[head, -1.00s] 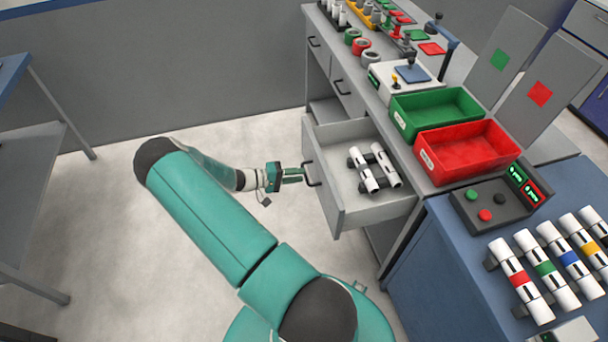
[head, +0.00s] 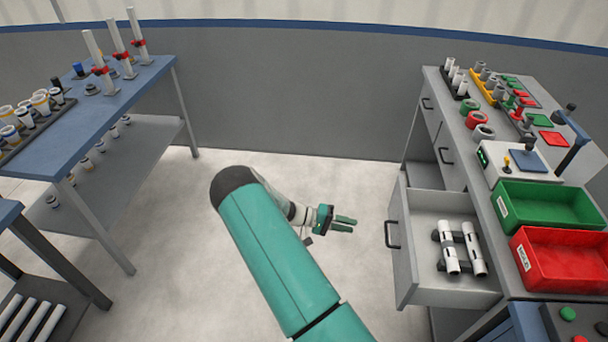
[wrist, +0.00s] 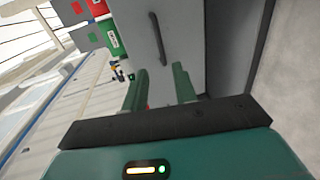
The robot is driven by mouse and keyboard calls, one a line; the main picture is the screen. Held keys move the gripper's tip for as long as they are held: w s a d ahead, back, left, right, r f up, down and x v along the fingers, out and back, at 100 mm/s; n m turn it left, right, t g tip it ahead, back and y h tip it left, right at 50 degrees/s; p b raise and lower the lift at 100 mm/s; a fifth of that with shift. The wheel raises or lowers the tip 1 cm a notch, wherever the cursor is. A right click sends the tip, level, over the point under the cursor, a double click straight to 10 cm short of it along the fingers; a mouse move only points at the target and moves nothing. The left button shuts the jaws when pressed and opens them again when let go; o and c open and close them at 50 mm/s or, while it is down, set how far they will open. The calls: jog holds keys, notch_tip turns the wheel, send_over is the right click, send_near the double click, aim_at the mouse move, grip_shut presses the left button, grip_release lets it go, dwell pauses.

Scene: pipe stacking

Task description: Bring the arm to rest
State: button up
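My green gripper (head: 344,223) hangs empty in the air over the bare floor, left of the open drawer (head: 404,262). Its two fingers are apart with a gap between them, and they also show in the wrist view (wrist: 160,88). They point toward the drawer front, and a clear space separates them from the dark drawer handle (head: 391,234). The handle also shows in the wrist view (wrist: 158,38), beyond the fingertips. My arm is bent out in front of my body.
Two white pipes (head: 449,254) lie on dark holders inside the drawer. A green bin (head: 548,206) and a red bin (head: 565,263) stand on the counter at right. A blue-topped table (head: 95,110) with white pipes stands at left. Floor between is clear.

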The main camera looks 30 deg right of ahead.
jog(key=a+r+n+t+y, duration=0.1)
jog(key=a+r+t+y, duration=0.3)
jog(key=a+r, duration=0.65)
jog(key=a+r+n+t+y, duration=0.1)
jog(key=a+r+t+y, duration=0.3)
jog(key=a+r, duration=0.7)
jog(key=s+a+r+n+t+y, duration=0.2)
jog(key=s+a+r+n+t, duration=0.1)
jog(key=r, duration=0.6)
jog(key=s+a+r+n+t+y, duration=0.2)
jog(key=s+a+r+t, duration=0.3)
jog(key=s+a+r, duration=0.3)
jog(key=shift+s+a+r+n, duration=0.25)
jog(key=shift+s+r+n, duration=0.1)
jog(key=shift+s+n, duration=0.3)
jog(key=shift+d, duration=0.15)
